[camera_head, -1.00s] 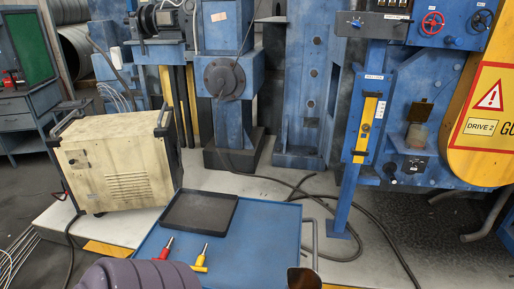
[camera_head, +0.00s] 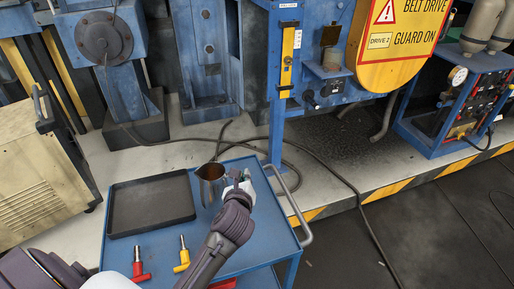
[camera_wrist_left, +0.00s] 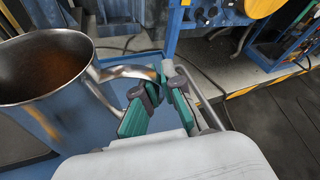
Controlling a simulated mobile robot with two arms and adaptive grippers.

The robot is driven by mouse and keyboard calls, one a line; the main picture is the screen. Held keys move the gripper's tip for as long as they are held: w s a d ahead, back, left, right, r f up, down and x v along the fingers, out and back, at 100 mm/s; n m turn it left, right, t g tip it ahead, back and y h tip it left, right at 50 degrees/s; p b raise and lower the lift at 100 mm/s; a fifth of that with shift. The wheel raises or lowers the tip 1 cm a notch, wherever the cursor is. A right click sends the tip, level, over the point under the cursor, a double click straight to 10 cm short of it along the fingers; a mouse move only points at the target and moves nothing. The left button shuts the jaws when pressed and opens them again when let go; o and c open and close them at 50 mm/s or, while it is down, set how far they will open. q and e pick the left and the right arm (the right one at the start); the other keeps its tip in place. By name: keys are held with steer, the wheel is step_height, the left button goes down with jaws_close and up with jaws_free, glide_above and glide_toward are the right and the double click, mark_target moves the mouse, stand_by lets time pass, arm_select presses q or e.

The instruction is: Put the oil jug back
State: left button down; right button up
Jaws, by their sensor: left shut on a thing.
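The oil jug (camera_head: 211,185) is a worn metal jug with brown inside, upright over the right part of the blue trolley top (camera_head: 225,235), right of the black tray (camera_head: 150,205). I cannot tell whether its base touches the trolley. My left gripper (camera_head: 238,180) is at the jug's right side. In the left wrist view, the jug (camera_wrist_left: 45,90) fills the left, and the green-padded fingers of my left gripper (camera_wrist_left: 155,95) are shut on its curved handle (camera_wrist_left: 118,75). My right gripper is out of view.
A red-handled tool (camera_head: 138,265) and a yellow-handled tool (camera_head: 183,258) lie in front of the tray. The trolley's grey rail (camera_head: 295,210) is at its right. A cable (camera_head: 340,185) crosses the floor behind. A beige cabinet (camera_head: 35,165) stands left.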

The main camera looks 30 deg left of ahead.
arm_select(q)
steer(key=w+a+r+n+g+y+b, duration=0.1)
steer(key=w+a+n+g+y+b, duration=0.15)
steer(key=w, duration=1.15)
step_height(320, 180, down, 6)
steer(key=b, duration=0.5)
steer(key=shift+s+f+t+b, duration=0.2)
steer(key=shift+s+t+b, duration=0.1)
steer(key=shift+t, duration=0.15)
steer(key=shift+d, duration=0.1)
steer(key=shift+f+b, duration=0.4)
steer(key=shift+f, duration=0.1)
steer(key=c, duration=1.2)
jaws_free()
